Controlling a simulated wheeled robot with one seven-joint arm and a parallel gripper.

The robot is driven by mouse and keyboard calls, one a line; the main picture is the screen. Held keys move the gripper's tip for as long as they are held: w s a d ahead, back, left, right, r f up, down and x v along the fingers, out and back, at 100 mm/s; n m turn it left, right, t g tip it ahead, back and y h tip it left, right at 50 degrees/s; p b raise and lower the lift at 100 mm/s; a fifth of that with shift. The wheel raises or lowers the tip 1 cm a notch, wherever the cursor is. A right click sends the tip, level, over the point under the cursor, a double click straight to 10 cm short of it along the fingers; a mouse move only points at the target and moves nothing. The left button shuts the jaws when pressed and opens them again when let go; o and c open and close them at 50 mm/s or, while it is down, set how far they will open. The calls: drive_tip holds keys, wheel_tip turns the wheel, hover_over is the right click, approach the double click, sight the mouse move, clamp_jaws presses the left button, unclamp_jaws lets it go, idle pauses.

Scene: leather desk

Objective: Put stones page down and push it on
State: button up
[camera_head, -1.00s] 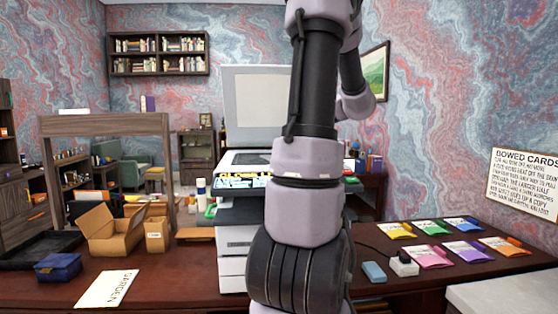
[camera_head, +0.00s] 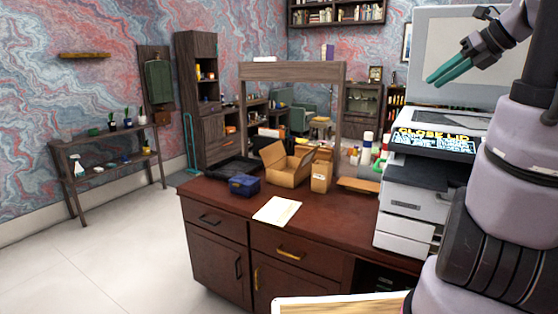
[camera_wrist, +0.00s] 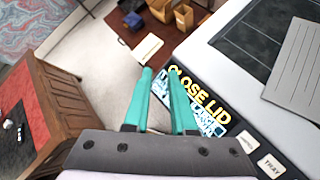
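The copier (camera_head: 405,225) stands at the right of the desk with its lid (camera_head: 425,60) raised. Its screen (camera_head: 432,141) reads CLOSE LID and also shows in the wrist view (camera_wrist: 202,98). A grey sheet with faint lines (camera_wrist: 298,70) lies on the copier's top at the right of the wrist view; I cannot tell whether it is the stones page. My gripper (camera_head: 433,82) has teal fingers and hangs in front of the raised lid. In the wrist view its fingers (camera_wrist: 161,72) are apart with nothing between them, above the screen's left end.
A pale page (camera_head: 277,211) lies on the desk (camera_head: 325,228). Behind it are a blue box (camera_head: 243,184), an open carton (camera_head: 285,168) and a smaller carton (camera_head: 321,176). Bottles (camera_head: 367,148) stand left of the copier. Open floor (camera_head: 110,245) lies at the left.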

drive_tip(key=s+a+f+n+h, duration=0.1)
drive_tip(key=s+a+n, duration=0.3)
drive_tip(key=n, duration=0.6)
drive_tip(key=s+a+f+n+g+h, duration=0.1)
drive_tip(key=s+a+f+n, duration=0.1)
drive_tip(key=s+a+n, duration=0.2)
drive_tip(key=s+a+f+n+h, duration=0.1)
drive_tip(key=s+a+n, duration=0.4)
drive_tip(key=n, duration=1.2)
drive_tip(key=a+f, duration=0.1)
drive_tip(key=a, duration=0.3)
